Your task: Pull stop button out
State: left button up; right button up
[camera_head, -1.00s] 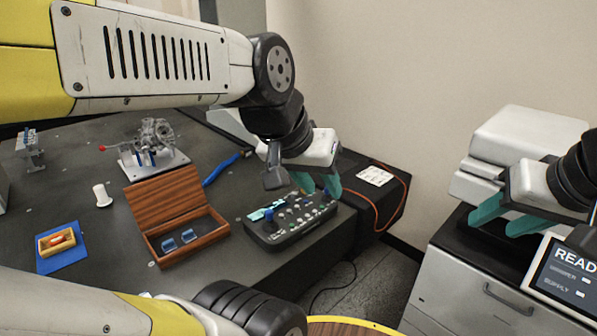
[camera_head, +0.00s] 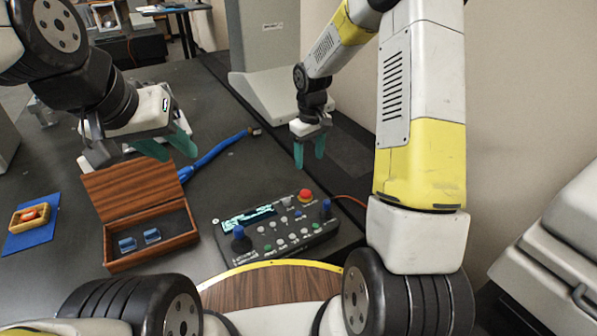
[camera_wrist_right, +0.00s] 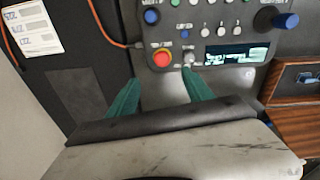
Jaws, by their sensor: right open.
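The stop button (camera_head: 305,195) is a red mushroom knob at the back right of the dark control box (camera_head: 222,241). In the right wrist view the stop button (camera_wrist_right: 162,58) shows a yellow ring, and the control box (camera_wrist_right: 232,82) lies below the gripper. My right gripper (camera_head: 309,152) is open and empty, above and behind the box. In the right wrist view its fingers (camera_wrist_right: 158,82) lie on either side of the button's line, apart from it. My left gripper (camera_head: 167,148) is open and empty above the wooden case's lid.
The open wooden case (camera_head: 148,256) holds blue pieces, left of the control box. A blue mat (camera_head: 33,234) is at far left. An orange cable (camera_wrist_right: 104,32) runs beside the box.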

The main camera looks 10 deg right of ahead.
aim_at(306, 192)
jog(key=shift+n+g, duration=0.4)
jog(key=f, duration=0.4)
jog(key=w+f, duration=0.1)
jog(key=f, duration=0.9)
jog(key=shift+w+a+f, duration=0.15)
jog(key=shift+w+a, duration=0.1)
jog(key=shift+a, duration=0.05)
grip_shut()
